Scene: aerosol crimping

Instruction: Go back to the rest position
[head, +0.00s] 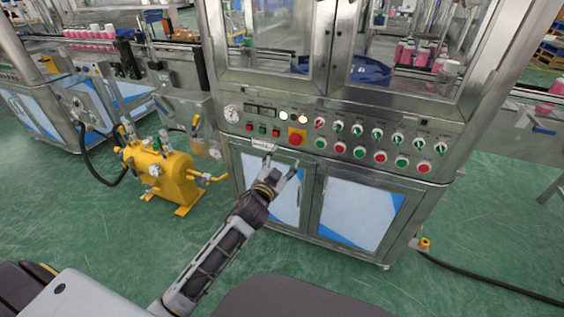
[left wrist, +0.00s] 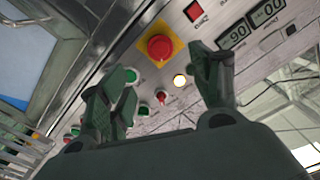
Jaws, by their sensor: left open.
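My left gripper (head: 281,172) is stretched out toward the front of the steel crimping machine (head: 440,178), just below its control panel. Its fingers are apart and nothing is between them. In the left wrist view the open fingers (left wrist: 165,95) frame part of the panel, with the red emergency stop button (left wrist: 160,47) on its yellow plate beyond them. In the head view the same red button (head: 297,137) sits above and to the right of the gripper. I cannot tell whether the fingertips touch the panel. My right gripper is not in view.
A yellow pressure tank (head: 163,172) with valves stands on the floor left of the machine. A conveyor with pink-bodied cans (head: 90,33) runs at the back left. A black hose (head: 490,287) lies at the lower right. Green floor (head: 70,215) is open at the left.

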